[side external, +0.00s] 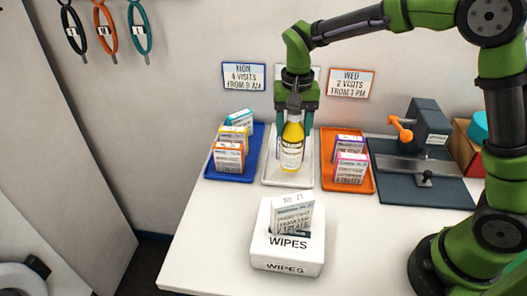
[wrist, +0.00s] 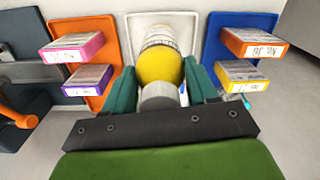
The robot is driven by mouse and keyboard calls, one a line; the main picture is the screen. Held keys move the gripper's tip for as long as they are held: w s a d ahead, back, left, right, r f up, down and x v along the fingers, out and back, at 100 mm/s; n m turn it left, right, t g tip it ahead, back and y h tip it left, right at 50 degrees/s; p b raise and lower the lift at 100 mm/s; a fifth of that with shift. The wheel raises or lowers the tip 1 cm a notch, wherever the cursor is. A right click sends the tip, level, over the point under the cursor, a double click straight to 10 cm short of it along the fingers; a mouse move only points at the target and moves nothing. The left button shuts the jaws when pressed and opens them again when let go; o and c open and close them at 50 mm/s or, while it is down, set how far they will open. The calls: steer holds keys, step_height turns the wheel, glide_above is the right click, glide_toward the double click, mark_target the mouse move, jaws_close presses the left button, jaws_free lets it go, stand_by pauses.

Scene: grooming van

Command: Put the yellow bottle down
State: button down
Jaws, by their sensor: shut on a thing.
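The yellow bottle (side external: 291,148) has a white label and stands upright between the teal fingers of my gripper (side external: 294,122). My gripper points down and is shut on the bottle's upper part. In the side view the bottle is over the white tray (side external: 304,180), between the blue and orange trays. I cannot tell whether its base touches the tray. In the wrist view the bottle (wrist: 160,67) is seen from its top between the two fingers (wrist: 161,88), and the white tray (wrist: 133,22) is behind it.
The blue tray (side external: 212,173) at left and the orange tray (side external: 347,188) at right hold small boxes. A dark-based device with an orange handle (side external: 400,129) is at right. The table's front left is clear.

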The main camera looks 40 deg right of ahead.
steer(key=shift+w+f, duration=0.1)
steer(key=shift+w, duration=0.15)
steer(key=shift+f, duration=1.65)
steer(key=shift+f, duration=0.2)
steer(key=shift+c, duration=1.6)
jaws_free()
steer(key=shift+r, duration=0.1)
